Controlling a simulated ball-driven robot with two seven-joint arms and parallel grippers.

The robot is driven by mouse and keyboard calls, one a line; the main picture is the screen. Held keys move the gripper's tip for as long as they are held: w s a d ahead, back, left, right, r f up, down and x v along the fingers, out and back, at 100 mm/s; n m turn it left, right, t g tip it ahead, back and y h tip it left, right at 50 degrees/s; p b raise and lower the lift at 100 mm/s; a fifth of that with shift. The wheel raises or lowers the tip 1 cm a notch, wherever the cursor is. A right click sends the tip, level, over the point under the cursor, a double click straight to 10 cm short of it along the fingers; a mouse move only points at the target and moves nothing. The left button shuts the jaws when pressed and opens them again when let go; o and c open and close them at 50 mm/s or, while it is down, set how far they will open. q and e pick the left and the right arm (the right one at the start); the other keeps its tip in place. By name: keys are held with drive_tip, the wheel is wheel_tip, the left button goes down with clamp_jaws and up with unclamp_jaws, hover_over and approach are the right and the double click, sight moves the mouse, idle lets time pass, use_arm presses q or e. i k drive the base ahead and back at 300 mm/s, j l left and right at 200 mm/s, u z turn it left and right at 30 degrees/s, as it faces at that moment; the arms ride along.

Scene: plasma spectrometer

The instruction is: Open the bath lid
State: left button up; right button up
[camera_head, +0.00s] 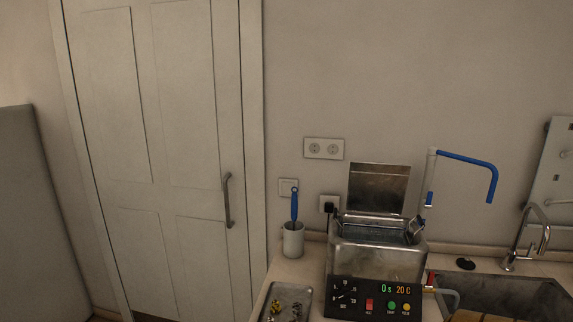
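The metal bath (377,262) stands on the counter against the wall, with a dark control panel (372,300) on its front showing green and orange readouts. Its lid (379,188) stands upright at the back edge, so the bath's top is uncovered. A basket-like metal piece (416,226) sits at the right rim of the bath; its details are too small to tell. Neither of my grippers is in view.
A tray (272,299) with small metal parts lies left of the bath. A white cup (293,241) holds a blue-handled brush (294,205). A blue-and-white spout (470,160), a tap (527,243) and a sink (520,297) are at the right. A closed door (165,130) is at the left.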

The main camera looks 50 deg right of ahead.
sight(372, 187)
drive_tip(key=i+j, duration=0.2)
drive_tip(key=i, duration=0.25)
drive_tip(key=i+j+u, duration=0.1)
drive_tip(key=i+j, duration=0.15)
drive_tip(key=i, duration=0.25)
drive_tip(key=i+z, duration=0.25)
drive_tip(key=z, duration=0.15)
drive_tip(key=i+z, duration=0.4)
drive_tip(key=i+j+z, duration=0.15)
drive_tip(key=z, duration=0.2)
drive_tip(key=i+z, duration=0.15)
drive_tip(key=z, duration=0.3)
drive_tip(key=i+j+z, duration=0.1)
drive_tip(key=z, duration=0.35)
drive_tip(key=i+j+z, duration=0.15)
drive_tip(key=z, duration=0.35)
drive_tip(key=i+j+z, duration=0.1)
drive_tip(key=z, duration=0.35)
drive_tip(key=j+z, duration=0.25)
drive_tip(key=z, duration=0.2)
drive_tip(key=i+j+z, duration=0.1)
drive_tip(key=z, duration=0.35)
drive_tip(key=k+j, duration=0.05)
drive_tip(key=j, duration=0.05)
